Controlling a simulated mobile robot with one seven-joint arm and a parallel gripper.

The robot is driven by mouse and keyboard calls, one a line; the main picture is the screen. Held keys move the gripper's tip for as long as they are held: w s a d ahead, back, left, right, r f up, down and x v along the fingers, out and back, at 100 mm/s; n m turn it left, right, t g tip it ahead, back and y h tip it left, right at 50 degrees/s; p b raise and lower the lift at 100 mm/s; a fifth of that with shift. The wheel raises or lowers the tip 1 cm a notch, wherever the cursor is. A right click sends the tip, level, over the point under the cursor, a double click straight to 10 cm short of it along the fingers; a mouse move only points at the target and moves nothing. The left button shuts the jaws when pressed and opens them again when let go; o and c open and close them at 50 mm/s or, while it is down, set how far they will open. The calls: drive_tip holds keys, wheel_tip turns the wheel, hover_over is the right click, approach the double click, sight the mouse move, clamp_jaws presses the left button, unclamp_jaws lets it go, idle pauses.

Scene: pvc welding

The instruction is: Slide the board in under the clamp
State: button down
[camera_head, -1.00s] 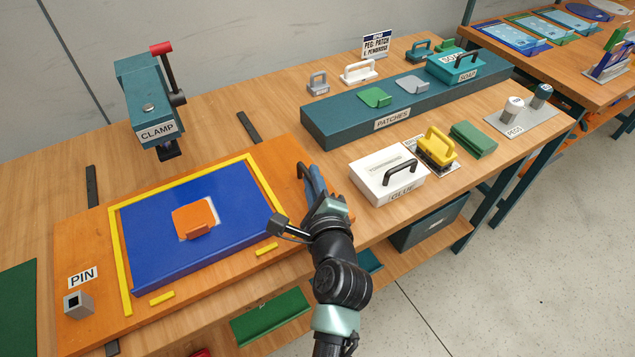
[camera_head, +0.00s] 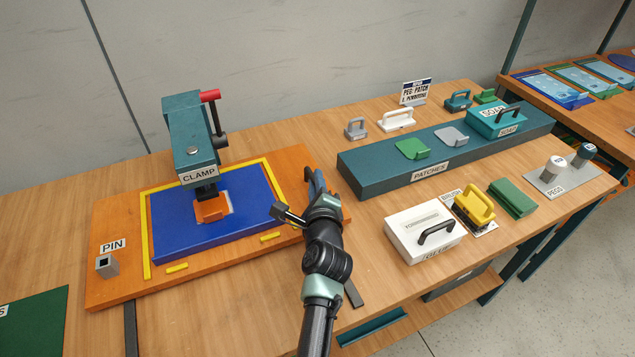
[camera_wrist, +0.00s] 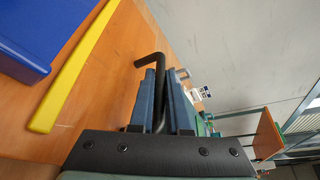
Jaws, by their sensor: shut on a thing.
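The board (camera_head: 122,278) is a flat orange plate with yellow strips framing a blue sheet (camera_head: 178,236). An orange patch (camera_head: 209,211) with an upright tab lies on the sheet. The dark teal clamp (camera_head: 188,130) with a red-tipped lever stands behind; its head reaches over the sheet, and its dark foot appears just above or behind the patch. Whether the foot touches is unclear. My gripper (camera_head: 314,183) is at the board's right edge. In the wrist view its blue fingers (camera_wrist: 160,100) are shut around a black bent handle (camera_wrist: 149,62).
A small grey PIN block (camera_head: 106,265) sits on the board's left. Right of my arm are the white glue box (camera_head: 408,226), yellow brush (camera_head: 474,204) and green block (camera_head: 512,198). The long teal patches stand (camera_head: 375,182) lies behind them. A dark rail (camera_head: 353,294) shows in front.

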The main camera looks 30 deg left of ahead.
drive_tip(key=shift+a+r, duration=0.2)
drive_tip(key=shift+r, duration=0.05)
drive_tip(key=c, duration=1.2)
unclamp_jaws()
drive_tip(key=o, duration=0.3)
drive_tip(key=shift+w+f, duration=0.15)
drive_tip(key=shift+f, duration=0.05)
drive_tip(key=p+v, duration=0.2)
drive_tip(key=v, duration=1.1)
